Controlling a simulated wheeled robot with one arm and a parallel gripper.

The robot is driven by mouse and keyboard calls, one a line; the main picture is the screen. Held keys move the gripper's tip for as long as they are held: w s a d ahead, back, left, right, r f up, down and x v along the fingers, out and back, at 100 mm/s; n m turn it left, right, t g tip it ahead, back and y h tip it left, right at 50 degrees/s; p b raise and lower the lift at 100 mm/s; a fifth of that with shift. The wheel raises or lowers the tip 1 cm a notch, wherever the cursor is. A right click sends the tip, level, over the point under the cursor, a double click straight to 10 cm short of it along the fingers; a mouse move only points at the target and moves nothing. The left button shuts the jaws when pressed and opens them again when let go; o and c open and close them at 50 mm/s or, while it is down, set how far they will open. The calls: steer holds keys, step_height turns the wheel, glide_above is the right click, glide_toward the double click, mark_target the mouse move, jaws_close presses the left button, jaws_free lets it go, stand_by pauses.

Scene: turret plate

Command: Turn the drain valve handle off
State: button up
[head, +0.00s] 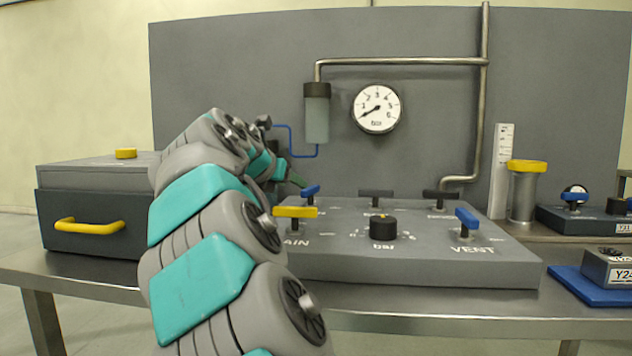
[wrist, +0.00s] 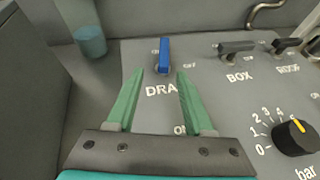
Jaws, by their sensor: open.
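The drain valve handle is a blue lever (wrist: 163,53) with the label "DRA…" in front of it; the rest of the label is hidden by my right finger. In the wrist view the lever points away from me, with small marks on both sides, the right one reading like "OFF". My gripper (wrist: 161,73) is open and empty, its two green fingers apart, with the lever just beyond and between the tips. In the head view the blue lever (head: 310,192) stands at the panel's back left, and my gripper is mostly hidden behind my arm.
The grey panel (head: 480,272) also carries a yellow lever (head: 295,212) in front of the drain lever, two black levers (head: 375,195) (head: 440,197), a black knob (head: 383,226) and a blue vent lever (head: 467,219). A grey case (head: 90,205) stands left.

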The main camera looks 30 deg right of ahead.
mark_target(311, 196)
steer(key=shift+w+d+f, duration=0.1)
steer(key=shift+w+d, duration=0.1)
steer(key=shift+d, duration=0.5)
steer(key=x, duration=0.6)
steer(key=shift+w+d+f+p, duration=0.15)
steer(key=shift+w+d+p, duration=0.1)
steer(key=shift+d+p, duration=0.05)
jaws_close()
